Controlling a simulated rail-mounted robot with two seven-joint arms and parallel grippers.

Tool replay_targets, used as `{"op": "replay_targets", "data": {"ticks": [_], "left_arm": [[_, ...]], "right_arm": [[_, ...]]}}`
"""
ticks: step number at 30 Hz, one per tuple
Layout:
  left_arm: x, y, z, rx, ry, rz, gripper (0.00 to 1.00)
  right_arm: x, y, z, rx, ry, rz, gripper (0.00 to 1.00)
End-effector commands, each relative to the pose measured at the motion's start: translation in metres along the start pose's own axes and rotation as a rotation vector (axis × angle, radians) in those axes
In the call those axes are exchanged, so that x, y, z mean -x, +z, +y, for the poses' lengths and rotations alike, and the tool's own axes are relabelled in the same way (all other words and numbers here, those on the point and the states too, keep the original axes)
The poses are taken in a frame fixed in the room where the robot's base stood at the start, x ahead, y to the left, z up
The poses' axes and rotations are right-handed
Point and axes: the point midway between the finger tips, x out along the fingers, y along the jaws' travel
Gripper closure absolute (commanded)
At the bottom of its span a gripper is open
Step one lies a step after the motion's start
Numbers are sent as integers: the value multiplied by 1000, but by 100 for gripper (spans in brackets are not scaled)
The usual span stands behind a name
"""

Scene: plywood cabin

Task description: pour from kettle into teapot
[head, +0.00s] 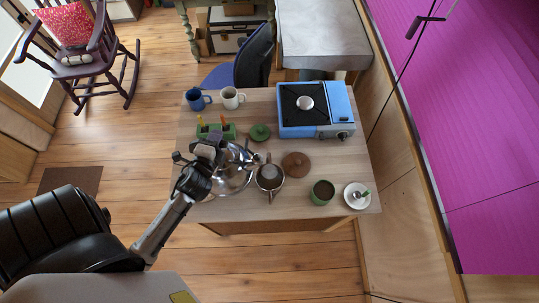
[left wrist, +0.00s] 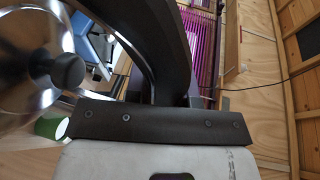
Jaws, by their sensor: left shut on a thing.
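The shiny metal kettle (head: 234,182) is over the left front of the table. My left gripper (head: 208,152) is shut on its dark handle, to the upper left of the kettle body. In the left wrist view the kettle's lid with its black knob (left wrist: 68,70) and the curved black handle (left wrist: 160,45) are close. The teapot (head: 270,178) stands uncovered just right of the kettle, its inside brown. The kettle's spout end is near the teapot's upper rim; I cannot tell whether they touch or whether liquid flows. My right gripper is not in view.
A brown lid (head: 296,164) lies right of the teapot. A green cup (head: 322,192) and a white saucer (head: 350,202) stand at the front right. A blue stove (head: 318,129), green lid (head: 260,132), green holder (head: 229,134), blue mug (head: 195,101) and white mug (head: 230,99) are farther back.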

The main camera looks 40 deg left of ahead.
Motion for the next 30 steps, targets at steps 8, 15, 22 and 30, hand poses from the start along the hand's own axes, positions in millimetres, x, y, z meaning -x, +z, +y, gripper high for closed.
{"op": "replay_targets", "data": {"ticks": [8,15,22,30], "left_arm": [[3,0,-22,-1,-11,3,100],[6,0,-37,-1,-10,3,100],[8,0,-42,0,-9,3,100],[8,0,-42,0,-9,2,100]], "right_arm": [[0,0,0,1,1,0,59],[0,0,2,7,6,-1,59],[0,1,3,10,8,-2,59],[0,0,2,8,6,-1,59]]}}
